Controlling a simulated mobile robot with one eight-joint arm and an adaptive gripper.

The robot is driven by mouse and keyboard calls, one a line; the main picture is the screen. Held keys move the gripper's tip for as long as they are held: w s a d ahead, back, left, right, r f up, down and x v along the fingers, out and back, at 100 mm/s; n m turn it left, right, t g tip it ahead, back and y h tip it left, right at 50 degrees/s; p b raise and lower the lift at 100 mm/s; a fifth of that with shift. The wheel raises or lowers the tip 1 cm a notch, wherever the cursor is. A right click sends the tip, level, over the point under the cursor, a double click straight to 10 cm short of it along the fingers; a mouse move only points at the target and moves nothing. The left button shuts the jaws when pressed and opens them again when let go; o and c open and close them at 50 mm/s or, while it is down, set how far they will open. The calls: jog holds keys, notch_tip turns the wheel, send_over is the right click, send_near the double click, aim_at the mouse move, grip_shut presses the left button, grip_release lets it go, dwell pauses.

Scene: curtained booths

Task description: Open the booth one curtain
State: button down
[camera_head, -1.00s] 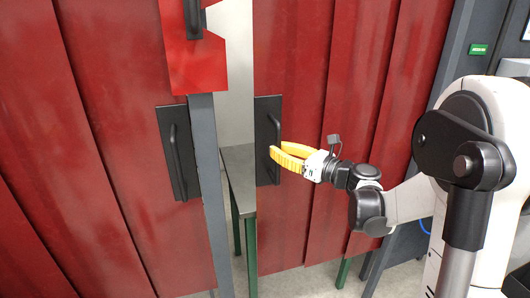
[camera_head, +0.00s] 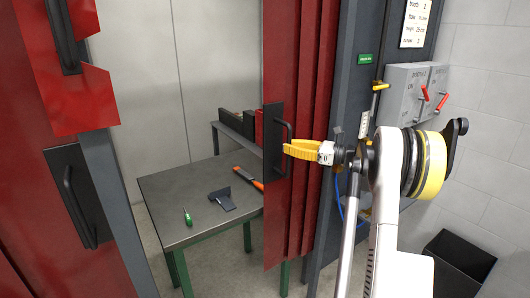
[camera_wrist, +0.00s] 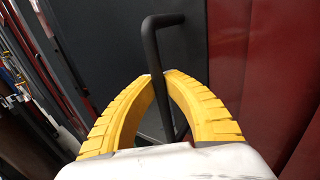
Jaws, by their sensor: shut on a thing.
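The red curtain (camera_head: 308,130) on the right side of the opening is bunched into narrow folds beside a dark post. A black handle (camera_head: 284,147) stands on a dark plate (camera_head: 269,165) at its leading edge. My gripper (camera_head: 288,148) has yellow fingers shut around this handle. In the wrist view the handle (camera_wrist: 152,50) passes between the fingertips of my gripper (camera_wrist: 155,80). A second red curtain (camera_head: 60,200) with its own handle (camera_head: 78,205) hangs at the left. The booth stands wide open between the two.
A sign (camera_head: 415,22), a grey switch box (camera_head: 418,90) with red levers and a dark bin (camera_head: 455,265) are at the right.

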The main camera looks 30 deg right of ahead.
jog(key=d, duration=0.8)
jog(key=shift+d+p, duration=0.15)
jog(key=shift+p, duration=0.25)
jog(key=c, duration=1.4)
grip_release()
jog(key=shift+s, duration=0.1)
jog(key=v, duration=1.1)
jog(key=shift+s+d, duration=0.25)
jog(key=shift+s, duration=0.05)
